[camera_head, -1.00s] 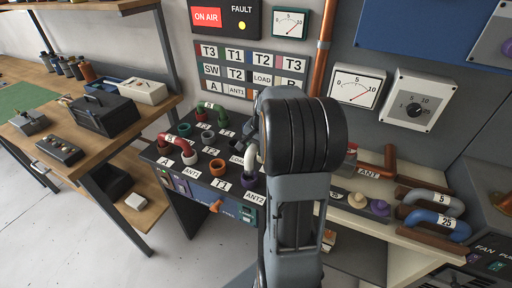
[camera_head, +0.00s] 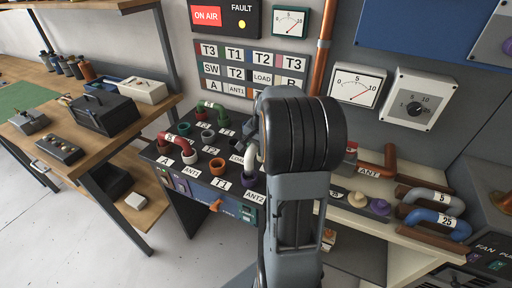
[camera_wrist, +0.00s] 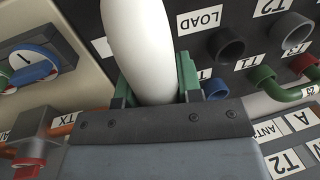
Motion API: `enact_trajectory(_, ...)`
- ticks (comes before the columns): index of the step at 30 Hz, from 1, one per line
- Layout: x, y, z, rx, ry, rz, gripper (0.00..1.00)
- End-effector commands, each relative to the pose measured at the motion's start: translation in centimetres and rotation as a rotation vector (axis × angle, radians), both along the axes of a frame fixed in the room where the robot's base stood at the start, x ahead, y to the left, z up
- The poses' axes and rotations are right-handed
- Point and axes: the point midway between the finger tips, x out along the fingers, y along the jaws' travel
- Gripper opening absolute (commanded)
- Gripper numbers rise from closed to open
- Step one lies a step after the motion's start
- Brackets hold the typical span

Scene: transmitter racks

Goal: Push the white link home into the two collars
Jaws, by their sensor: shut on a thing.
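The white link (camera_wrist: 140,40) is a thick curved tube, large in the wrist view. My gripper (camera_wrist: 153,88) is shut on it, with a green-lined finger on each side. I cannot tell how deep that end sits. The other end and its collar are hidden behind my arm. A dark collar (camera_wrist: 226,47) stands near the LOAD label in the wrist view.
A red link (camera_head: 178,142) and a green link (camera_head: 213,108) stand on the same panel, near an orange collar (camera_head: 217,167). Grey and blue links (camera_head: 440,220) lie on the shelf at right. A wall sign panel (camera_head: 252,75) is behind.

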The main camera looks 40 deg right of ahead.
Motion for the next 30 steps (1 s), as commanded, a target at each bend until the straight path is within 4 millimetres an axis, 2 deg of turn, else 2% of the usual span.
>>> enact_trajectory(30, 0.0, 0.0, -2.6, 0.0, 0.0, 0.0, 0.04)
